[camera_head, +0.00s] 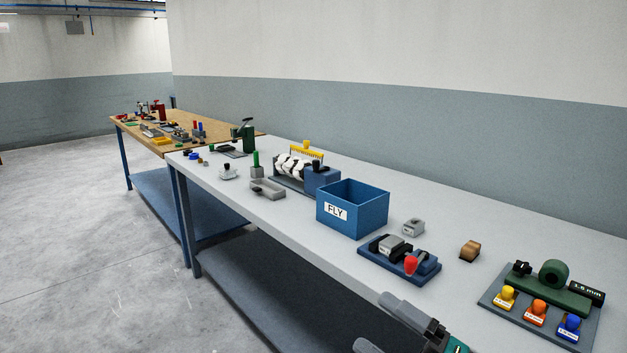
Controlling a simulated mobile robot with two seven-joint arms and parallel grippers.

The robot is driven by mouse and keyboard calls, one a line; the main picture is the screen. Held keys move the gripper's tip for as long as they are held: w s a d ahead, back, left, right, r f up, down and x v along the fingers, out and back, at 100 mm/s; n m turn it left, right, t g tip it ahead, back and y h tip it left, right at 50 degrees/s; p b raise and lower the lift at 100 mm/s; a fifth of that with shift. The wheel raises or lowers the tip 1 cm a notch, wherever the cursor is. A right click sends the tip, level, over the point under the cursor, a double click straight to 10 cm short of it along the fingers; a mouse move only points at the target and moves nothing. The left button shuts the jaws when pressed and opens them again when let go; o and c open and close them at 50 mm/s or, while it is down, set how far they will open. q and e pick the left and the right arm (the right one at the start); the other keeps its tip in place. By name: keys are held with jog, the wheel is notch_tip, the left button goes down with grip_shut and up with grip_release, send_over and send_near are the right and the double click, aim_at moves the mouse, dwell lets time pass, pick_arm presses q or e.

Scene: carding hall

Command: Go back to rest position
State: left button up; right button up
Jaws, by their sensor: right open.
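My right gripper (372,322) shows at the bottom edge, right of the middle. Its two grey fingers point to the left and stand apart, with nothing between them. It is in front of the grey table's (460,300) near edge, and the rest of it is cut off by the frame. My left gripper is not in view.
On the grey table stand a blue FLY box (372,213), a dark blue fixture with a red knob (411,265), a brown block (470,251) and a green device with coloured knobs (540,300). A roller unit (292,171) stands farther back. A wooden bench (135,128) is beyond. Floor at left is clear.

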jog(key=s+d+f+m+h, duration=0.2)
jog(key=s+f+m+h, duration=0.3)
jog(key=f+m, duration=0.3)
jog(key=s+d+f+m+g+h, duration=0.1)
jog(key=s+d+f+m+h, duration=0.2)
jog(key=f+m, duration=0.5)
jog(key=s+d+f+m+g+h, duration=0.1)
jog(key=s+d+f+m+h, duration=0.1)
jog(key=s+f+m+h, duration=0.4)
notch_tip(320, 180, down, 2)
jog(key=shift+s+d+f+m+h+p, duration=0.15)
jog(key=shift+s+d+m+h+p, duration=0.15)
jog(key=shift+m, duration=0.7)
